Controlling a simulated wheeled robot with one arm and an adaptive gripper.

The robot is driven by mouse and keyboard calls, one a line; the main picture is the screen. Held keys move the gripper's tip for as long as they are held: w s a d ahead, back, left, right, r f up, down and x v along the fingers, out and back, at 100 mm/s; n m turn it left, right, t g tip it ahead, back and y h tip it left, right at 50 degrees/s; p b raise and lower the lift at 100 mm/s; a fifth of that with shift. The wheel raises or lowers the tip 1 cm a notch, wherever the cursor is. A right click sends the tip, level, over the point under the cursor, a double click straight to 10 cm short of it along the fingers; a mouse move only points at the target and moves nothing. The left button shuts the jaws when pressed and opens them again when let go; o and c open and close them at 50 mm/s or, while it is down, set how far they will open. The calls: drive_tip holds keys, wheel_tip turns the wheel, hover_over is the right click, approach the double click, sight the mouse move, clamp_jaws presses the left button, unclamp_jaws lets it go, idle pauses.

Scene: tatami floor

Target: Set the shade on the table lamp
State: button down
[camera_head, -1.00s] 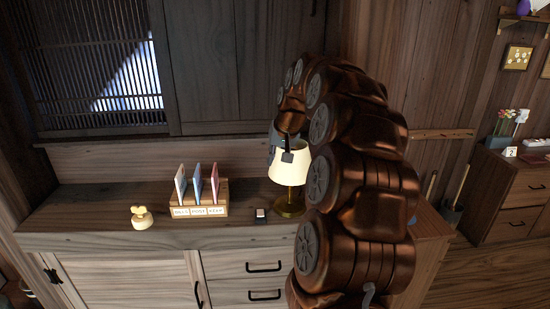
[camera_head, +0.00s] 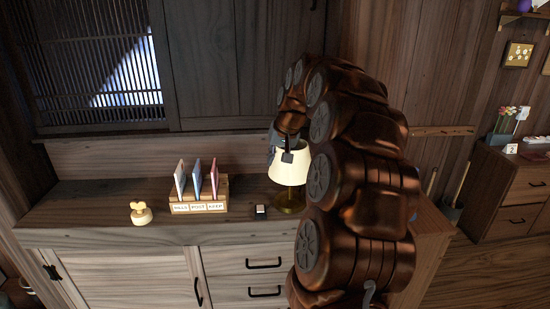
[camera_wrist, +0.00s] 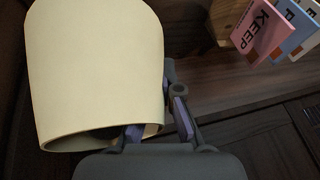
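The cream lampshade (camera_head: 288,168) is above and around the upper part of the brass table lamp base (camera_head: 291,203) on the cabinet top. The shade is upright, wide end down; I cannot tell whether it rests on the lamp. My gripper (camera_head: 288,150) is at the shade, partly hidden by my arm in the head view. In the wrist view the shade (camera_wrist: 95,70) fills the left side. My gripper (camera_wrist: 163,110) has one finger inside the shade's opening and one against its outside, shut on its wall. The lamp's top is hidden.
Left of the lamp on the cabinet top (camera_head: 90,204) are a small dark-and-white item (camera_head: 261,211), a wooden letter rack (camera_head: 198,208) with three cards, and a cream knobbed object (camera_head: 141,214). The wall is close behind. Another cabinet (camera_head: 510,195) stands at right.

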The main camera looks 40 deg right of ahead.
drive_tip(key=c, duration=1.2)
unclamp_jaws()
drive_tip(key=shift+c, duration=0.2)
drive_tip(key=shift+o, duration=0.4)
drive_tip(key=shift+r, duration=0.15)
drive_tip(key=shift+d+r, duration=0.1)
drive_tip(key=shift+r, duration=0.75)
drive_tip(key=shift+c, duration=0.2)
drive_tip(key=shift+o, duration=1)
drive_tip(key=shift+r+p, duration=0.35)
drive_tip(key=shift+r, duration=0.2)
drive_tip(key=shift+r+p, duration=0.35)
drive_tip(key=shift+r, duration=1.1)
